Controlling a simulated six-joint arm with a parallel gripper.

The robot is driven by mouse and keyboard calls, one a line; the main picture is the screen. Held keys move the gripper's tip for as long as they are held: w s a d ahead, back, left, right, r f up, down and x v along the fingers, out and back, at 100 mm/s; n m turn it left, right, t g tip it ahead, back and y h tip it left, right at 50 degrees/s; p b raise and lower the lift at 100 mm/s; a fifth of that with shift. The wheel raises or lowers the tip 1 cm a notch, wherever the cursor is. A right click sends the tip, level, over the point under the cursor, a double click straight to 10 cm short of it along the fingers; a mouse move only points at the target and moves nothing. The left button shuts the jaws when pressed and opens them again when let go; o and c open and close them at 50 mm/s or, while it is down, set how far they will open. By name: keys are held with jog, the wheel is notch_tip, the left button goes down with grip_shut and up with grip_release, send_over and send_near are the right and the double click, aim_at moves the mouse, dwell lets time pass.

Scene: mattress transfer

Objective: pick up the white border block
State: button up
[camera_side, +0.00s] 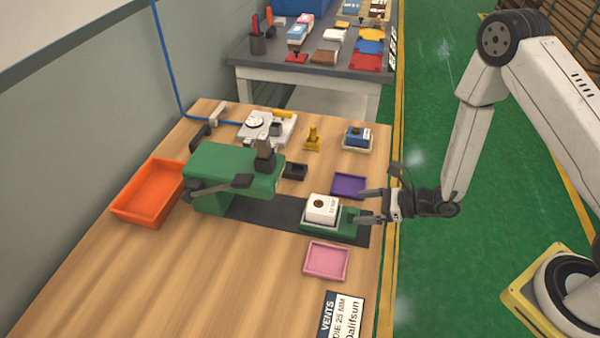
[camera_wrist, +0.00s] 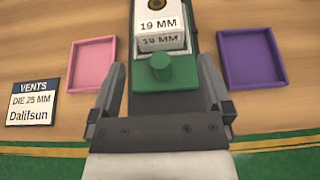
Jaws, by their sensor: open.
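A white block (camera_side: 322,209) with a dark round hole on top sits on the green sliding plate (camera_side: 345,225) of the green machine. In the wrist view the block (camera_wrist: 158,22) shows a "19 MM" label on its near face and a pale edge around its base. My gripper (camera_side: 368,206) is open and empty at the plate's outer end, apart from the block. In the wrist view its two fingers (camera_wrist: 161,72) lie either side of the plate's green knob (camera_wrist: 160,67), with the block ahead of them.
A pink tray (camera_side: 326,261) and a purple tray (camera_side: 349,186) flank the plate. The green machine (camera_side: 225,170) stands behind the block, and an orange bin (camera_side: 150,190) is at the left. A blue block (camera_side: 357,136) stands further back. A "VENTS DIE 25 MM" card (camera_side: 342,315) lies at the front.

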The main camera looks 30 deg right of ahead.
aim_at(340, 216)
jog(key=shift+w+a+f, duration=0.15)
jog(key=shift+w+a, duration=0.05)
jog(key=shift+a, duration=0.05)
jog(key=shift+x, duration=2.65)
jog(key=c, duration=1.2)
jog(key=shift+o, duration=0.2)
jog(key=shift+r, duration=0.3)
notch_tip(340, 216, up, 10)
jog(key=shift+f, duration=0.15)
